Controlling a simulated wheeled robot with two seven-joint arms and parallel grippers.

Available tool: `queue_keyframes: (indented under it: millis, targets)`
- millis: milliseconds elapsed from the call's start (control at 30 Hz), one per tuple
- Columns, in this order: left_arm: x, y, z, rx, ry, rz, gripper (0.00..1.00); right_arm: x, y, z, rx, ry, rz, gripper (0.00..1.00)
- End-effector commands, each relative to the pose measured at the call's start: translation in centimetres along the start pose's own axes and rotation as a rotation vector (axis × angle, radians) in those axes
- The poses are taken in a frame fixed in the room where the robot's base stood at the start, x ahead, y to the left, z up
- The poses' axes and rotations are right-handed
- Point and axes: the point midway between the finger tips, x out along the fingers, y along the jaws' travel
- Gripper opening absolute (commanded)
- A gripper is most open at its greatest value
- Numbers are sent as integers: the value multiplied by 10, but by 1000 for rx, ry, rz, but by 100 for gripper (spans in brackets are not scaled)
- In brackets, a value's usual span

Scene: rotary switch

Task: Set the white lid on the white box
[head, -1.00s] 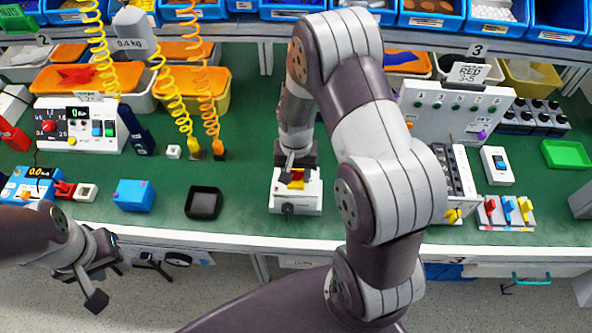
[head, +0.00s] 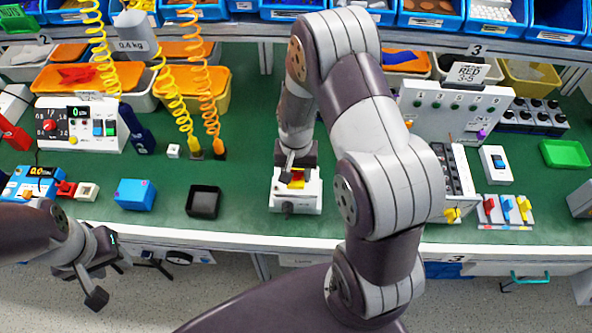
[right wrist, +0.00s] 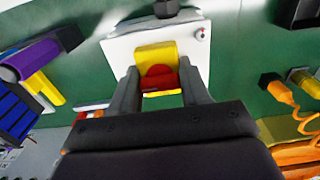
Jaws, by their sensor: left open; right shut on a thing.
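My right gripper (head: 296,172) is over a white box-like unit (head: 297,201) near the middle of the bench. In the right wrist view, the gripper (right wrist: 158,72) is shut on a red knob (right wrist: 157,80) with a yellow part (right wrist: 155,54) behind it. The unit's white top face (right wrist: 118,46) lies beyond the fingers. I cannot make out a separate white lid; the gripper covers part of the unit. My left gripper (head: 106,280) is open and empty, low at the left, in front of the bench edge.
A black open tray (head: 203,202) and a blue box (head: 134,195) stand left of the unit. A panel with several knobs (head: 452,112) and coloured levers (head: 506,210) are to the right. Coiled hoses (head: 205,85) hang at the back left. Green bench top is clear beside the unit.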

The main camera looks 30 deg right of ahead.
Motion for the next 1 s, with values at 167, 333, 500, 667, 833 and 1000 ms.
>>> queue_keyframes:
  millis: [167,333,500,667,833,1000]
  targets:
    - [1,0,0,0,0,0,43,2,0,0,0,0,0,13]
    - [5,0,0,0,0,0,43,7,0,0,0,0,0,13]
    - [8,0,1,0,0,0,43,12,0,0,0,0,0,13]
    - [8,0,1,0,0,0,43,14,0,0,0,1,0,62]
    - [8,0,1,0,0,0,43,14,0,0,0,1,0,76]
    - [8,0,1,0,0,0,43,12,0,0,0,1,0,76]
